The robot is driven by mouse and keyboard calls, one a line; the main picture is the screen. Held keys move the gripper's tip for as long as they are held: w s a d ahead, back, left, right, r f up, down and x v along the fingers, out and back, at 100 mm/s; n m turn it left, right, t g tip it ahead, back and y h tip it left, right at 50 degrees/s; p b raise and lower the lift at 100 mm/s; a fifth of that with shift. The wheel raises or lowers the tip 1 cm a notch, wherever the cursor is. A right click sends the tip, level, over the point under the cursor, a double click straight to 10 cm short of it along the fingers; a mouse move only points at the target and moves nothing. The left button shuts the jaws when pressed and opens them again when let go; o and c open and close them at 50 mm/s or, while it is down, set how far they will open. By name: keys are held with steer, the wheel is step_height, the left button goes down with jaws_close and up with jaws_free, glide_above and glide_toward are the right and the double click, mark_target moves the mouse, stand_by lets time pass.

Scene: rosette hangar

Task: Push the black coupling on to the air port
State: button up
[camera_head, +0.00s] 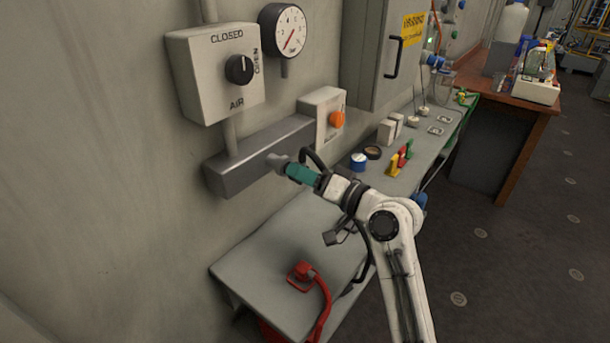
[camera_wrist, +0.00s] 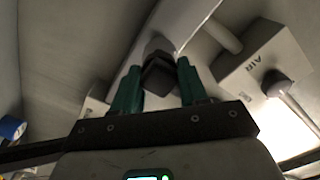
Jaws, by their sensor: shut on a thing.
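My gripper (camera_wrist: 158,68) has teal fingers on either side of the black coupling (camera_wrist: 159,80) and is shut on it. In the head view my gripper (camera_head: 286,168) points left at the wall, and its fingers hide most of the coupling. The air port (camera_head: 275,160) is a short grey stub on the front of the long grey metal block; it also shows in the wrist view (camera_wrist: 158,45), straight beyond the coupling. The coupling is lined up with the port and close to or touching it; I cannot tell how far on it sits.
An AIR valve box (camera_head: 215,75) and a pressure gauge (camera_head: 284,31) are above the grey block (camera_head: 240,165). A box with an orange knob (camera_head: 336,119) is to the right. A red coupling (camera_head: 302,274) with a red hose lies on the grey shelf (camera_head: 255,255) below.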

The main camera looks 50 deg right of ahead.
steer(key=shift+w, duration=0.55)
steer(key=o, duration=1.1)
steer(key=s+b, duration=0.2)
steer(key=s, duration=0.8)
steer(key=shift+s+d, duration=0.15)
steer(key=shift+s, duration=0.25)
